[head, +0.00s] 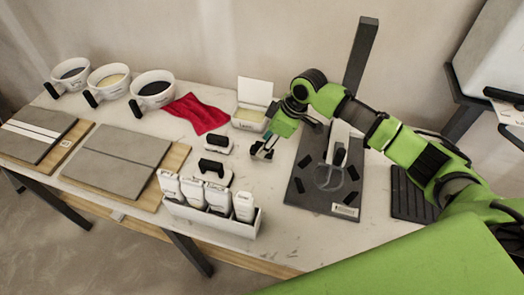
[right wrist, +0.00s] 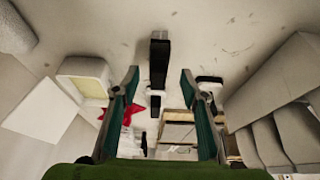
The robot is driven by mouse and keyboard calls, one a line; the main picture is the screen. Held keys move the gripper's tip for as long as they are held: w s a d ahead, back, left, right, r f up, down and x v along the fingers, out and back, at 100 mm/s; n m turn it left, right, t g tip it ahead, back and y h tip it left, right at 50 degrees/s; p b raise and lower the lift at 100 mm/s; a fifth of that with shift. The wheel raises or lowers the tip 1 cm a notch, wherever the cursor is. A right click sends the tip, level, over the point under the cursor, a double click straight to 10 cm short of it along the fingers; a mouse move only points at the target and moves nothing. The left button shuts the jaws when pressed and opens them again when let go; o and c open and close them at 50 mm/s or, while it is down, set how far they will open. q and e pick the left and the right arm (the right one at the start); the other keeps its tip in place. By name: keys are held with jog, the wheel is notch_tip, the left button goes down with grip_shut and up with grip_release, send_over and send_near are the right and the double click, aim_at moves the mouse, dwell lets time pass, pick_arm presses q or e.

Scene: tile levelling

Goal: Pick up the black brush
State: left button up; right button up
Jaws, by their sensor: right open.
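In the right wrist view a long black item, which I take to be the black brush (right wrist: 160,62), lies on the table with a small pale part at its lower end. It lines up with the gap between the fingers of my right gripper (right wrist: 160,78), which is open and empty. In the head view my right gripper (head: 264,147) is low over the middle of the table and largely hides the item. I cannot tell the exact height between them. My left gripper is not in view.
Two white blocks with black handles, one behind (head: 217,143) and one in front (head: 213,171), lie left of the gripper. A white open box (head: 249,118) and red cloth (head: 197,112) are behind. A bottle rack (head: 210,219) stands in front. A dark board (head: 311,188) lies right.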

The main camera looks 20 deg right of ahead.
jog(key=x, duration=0.3)
jog(key=shift+w+f, duration=0.2)
jog(key=shift+f, duration=0.1)
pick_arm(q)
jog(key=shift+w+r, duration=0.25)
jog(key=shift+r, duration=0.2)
pick_arm(e)
grip_shut()
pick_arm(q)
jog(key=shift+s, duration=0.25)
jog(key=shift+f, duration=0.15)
pick_arm(e)
jog(key=shift+r, duration=0.2)
